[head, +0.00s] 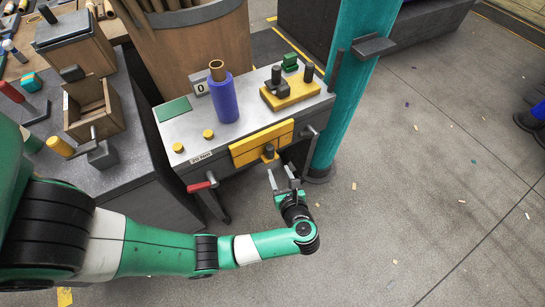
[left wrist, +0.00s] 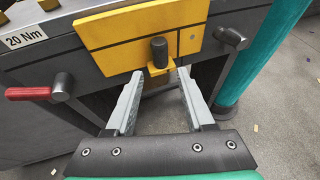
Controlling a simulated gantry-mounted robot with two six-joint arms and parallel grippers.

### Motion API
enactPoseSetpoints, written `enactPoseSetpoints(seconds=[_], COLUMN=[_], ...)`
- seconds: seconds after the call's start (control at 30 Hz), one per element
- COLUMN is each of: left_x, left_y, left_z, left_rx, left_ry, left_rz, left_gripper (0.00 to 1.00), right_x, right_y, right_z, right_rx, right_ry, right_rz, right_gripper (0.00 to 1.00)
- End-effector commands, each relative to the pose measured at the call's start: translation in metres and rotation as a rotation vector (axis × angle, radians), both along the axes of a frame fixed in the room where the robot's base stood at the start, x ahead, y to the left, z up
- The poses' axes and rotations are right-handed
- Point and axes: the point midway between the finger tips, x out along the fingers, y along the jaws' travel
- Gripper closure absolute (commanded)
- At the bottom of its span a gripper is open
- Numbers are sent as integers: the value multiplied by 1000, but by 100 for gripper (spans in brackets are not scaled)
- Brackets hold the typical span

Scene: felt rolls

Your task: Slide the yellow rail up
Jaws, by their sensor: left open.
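The yellow rail (head: 262,143) is a flat yellow bar across the front of the grey bench unit. A yellow tab with a dark round knob (head: 269,151) sticks out at its lower edge. In the left wrist view the yellow rail (left wrist: 143,36) fills the upper middle, with the dark knob (left wrist: 159,52) at its bottom. My left gripper (head: 284,178) is open and empty, just in front of and below the knob. In the left wrist view its fingers (left wrist: 158,80) point at the tab, one on either side. Contact cannot be told. My right gripper is not in view.
A red-handled lever (head: 201,186) is left of the rail and a dark handle (head: 308,133) to its right. A teal column (head: 345,80) stands at the right of the unit. On top are a blue roll (head: 224,98) and a yellow block (head: 290,93). The floor at right is mostly clear.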

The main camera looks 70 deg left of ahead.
Motion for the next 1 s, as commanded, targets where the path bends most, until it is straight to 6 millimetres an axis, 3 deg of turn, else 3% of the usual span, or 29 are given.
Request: enactPoseSetpoints(seconds=[0.3,0.5,0.87,1.0], left_x=[7,12,13,13], left_y=[62,92,99,99], left_z=[-31,-41,-41,-41], left_rx=[0,0,0,0], left_ry=[1,1,0,0], left_rz=[6,4,0,0], left_gripper=[46,46,46,72], right_x=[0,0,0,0], right_y=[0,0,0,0], right_z=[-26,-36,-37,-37], right_rx=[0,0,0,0], right_ry=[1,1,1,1], right_rz=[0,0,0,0], right_gripper=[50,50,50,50])
